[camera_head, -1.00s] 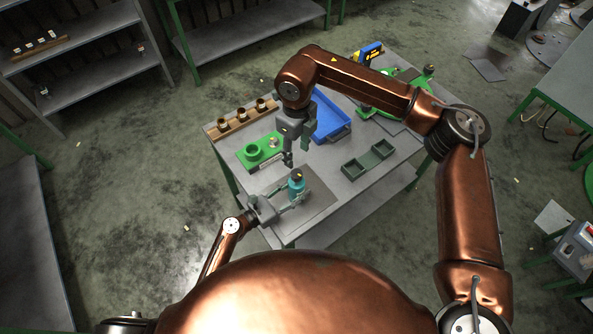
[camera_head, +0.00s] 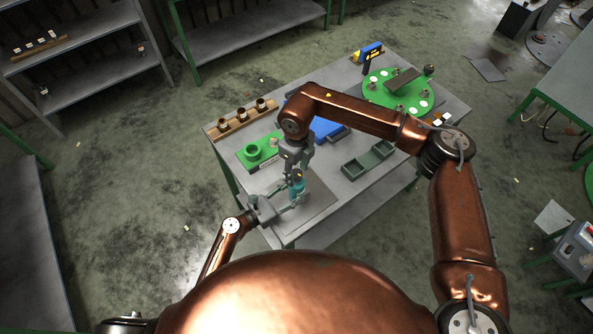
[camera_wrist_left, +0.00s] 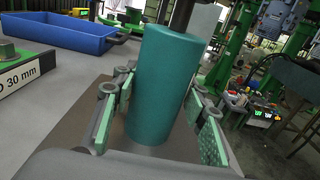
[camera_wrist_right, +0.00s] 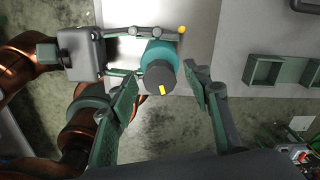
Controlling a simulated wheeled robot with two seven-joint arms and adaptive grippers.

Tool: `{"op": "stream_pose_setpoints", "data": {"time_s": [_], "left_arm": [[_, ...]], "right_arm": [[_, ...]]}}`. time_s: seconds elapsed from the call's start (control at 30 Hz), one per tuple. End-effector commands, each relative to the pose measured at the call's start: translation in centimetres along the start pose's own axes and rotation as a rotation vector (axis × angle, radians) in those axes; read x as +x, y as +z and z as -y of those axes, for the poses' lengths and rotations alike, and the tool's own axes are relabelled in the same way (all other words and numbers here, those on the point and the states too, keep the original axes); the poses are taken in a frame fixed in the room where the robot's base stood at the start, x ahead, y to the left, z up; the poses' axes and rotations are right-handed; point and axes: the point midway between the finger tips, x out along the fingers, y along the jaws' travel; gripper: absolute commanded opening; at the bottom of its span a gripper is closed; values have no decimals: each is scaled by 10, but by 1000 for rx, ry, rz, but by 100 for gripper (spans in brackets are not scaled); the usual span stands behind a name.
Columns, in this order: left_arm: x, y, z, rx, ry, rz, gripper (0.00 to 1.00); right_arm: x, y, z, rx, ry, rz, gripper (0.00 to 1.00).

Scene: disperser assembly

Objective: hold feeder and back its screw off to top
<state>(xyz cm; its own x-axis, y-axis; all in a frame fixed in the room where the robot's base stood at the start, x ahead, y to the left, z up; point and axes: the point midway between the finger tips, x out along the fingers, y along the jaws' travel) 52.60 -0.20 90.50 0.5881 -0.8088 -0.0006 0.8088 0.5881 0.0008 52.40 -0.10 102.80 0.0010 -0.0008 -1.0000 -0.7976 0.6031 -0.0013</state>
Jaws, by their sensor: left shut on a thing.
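The feeder is a teal cylinder (camera_head: 297,189) standing upright on a dark grey mat (camera_head: 318,205) near the table's front corner. My left gripper (camera_head: 289,203) is shut on its sides from the left; the fingers flank the teal body (camera_wrist_left: 160,90) in the left wrist view. The screw is a dark round knob (camera_wrist_right: 159,78) with a yellow mark, on top of the feeder. My right gripper (camera_wrist_right: 161,78) is open above it, pointing down, one finger on each side of the knob with gaps. In the head view my right gripper (camera_head: 298,166) partly hides the feeder top.
A green fixture (camera_head: 258,152) and a wooden rack with several brown cups (camera_head: 241,118) lie behind on the left. A blue tray (camera_head: 327,130) is partly behind my right arm. A dark green two-part bin (camera_head: 369,160) stands right; a green turntable (camera_head: 398,92) is at the back.

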Motion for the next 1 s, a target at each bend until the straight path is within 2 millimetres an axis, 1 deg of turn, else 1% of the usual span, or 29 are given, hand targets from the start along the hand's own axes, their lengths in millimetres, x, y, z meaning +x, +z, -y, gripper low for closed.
{"op": "stream_pose_setpoints", "data": {"time_s": [0.03, 0.07, 0.6, 0.73, 1.0], "left_arm": [[0, 0, 0, 0, 1, 0, 0], [0, 0, 0, 0, 1, 0, 0], [0, 0, 0, 0, 1, 0, 0], [0, 0, 0, 0, 1, 0, 0], [0, 0, 0, 0, 0, 0, 0]], "right_arm": [[0, 0, 0, 0, 0, 0, 42], [0, 0, 0, 0, 0, 0, 40], [0, 0, 0, 0, 0, 0, 3], [0, 0, 0, -29, 0, 0, 3], [0, 0, 0, -236, 0, 0, 3]]}}
